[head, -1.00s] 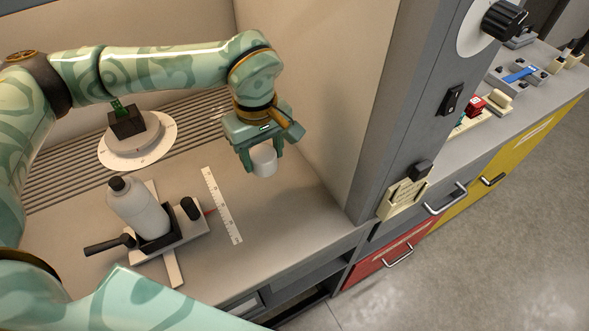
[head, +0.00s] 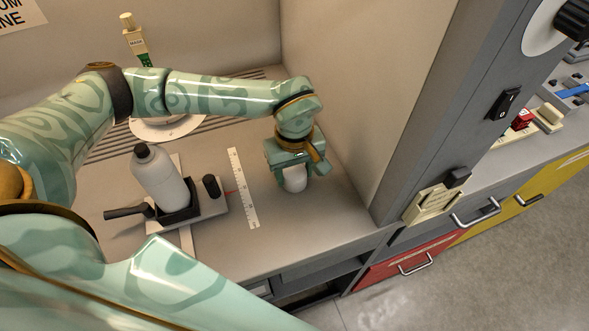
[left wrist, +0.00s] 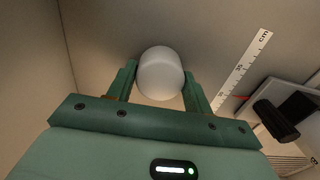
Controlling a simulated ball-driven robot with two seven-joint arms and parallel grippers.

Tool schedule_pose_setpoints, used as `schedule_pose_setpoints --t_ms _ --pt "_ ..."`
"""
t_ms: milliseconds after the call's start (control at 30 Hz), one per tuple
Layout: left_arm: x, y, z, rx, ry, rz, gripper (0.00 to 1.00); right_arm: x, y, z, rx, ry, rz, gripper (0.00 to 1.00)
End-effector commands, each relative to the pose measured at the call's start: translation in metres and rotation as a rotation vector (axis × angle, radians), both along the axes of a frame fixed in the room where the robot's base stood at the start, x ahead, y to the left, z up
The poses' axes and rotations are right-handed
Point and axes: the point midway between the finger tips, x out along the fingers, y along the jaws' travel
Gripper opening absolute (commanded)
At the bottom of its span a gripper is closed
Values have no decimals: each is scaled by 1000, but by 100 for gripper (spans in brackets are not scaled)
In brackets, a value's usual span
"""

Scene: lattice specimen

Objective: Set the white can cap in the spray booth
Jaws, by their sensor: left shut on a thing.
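The white can cap (head: 295,180) is between the fingers of my left gripper (head: 290,176), inside the spray booth near its right wall. In the left wrist view the cap (left wrist: 160,73) sits between the two green fingertips of the left gripper (left wrist: 160,84), which is shut on it. The booth floor (head: 280,235) lies below the cap; I cannot tell whether the cap touches it. My right gripper is not seen.
A white spray can (head: 160,180) stands in a dark holder on a slide, left of the ruler (head: 243,188). A round turntable (head: 165,130) is behind, partly hidden by my arm. The booth's right wall (head: 370,90) is close to the gripper. Clear floor lies in front.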

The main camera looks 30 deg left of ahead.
Motion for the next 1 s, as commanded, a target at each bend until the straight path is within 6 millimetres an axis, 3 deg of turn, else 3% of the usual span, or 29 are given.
schedule_pose_setpoints --t_ms 67,100,133,167,433,533,1000 --pt "0 0 -3 1 1 1 31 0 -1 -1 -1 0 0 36" --pt "0 0 -2 1 1 1 62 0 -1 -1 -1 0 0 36" --pt "0 0 -2 1 1 1 70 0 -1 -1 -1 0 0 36" --pt "0 0 -2 1 1 1 72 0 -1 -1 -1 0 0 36" --pt "0 0 -1 0 0 1 72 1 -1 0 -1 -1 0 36" --pt "1 0 8 0 -3 0 72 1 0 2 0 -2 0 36" --pt "1 0 107 0 -4 1 72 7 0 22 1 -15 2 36"
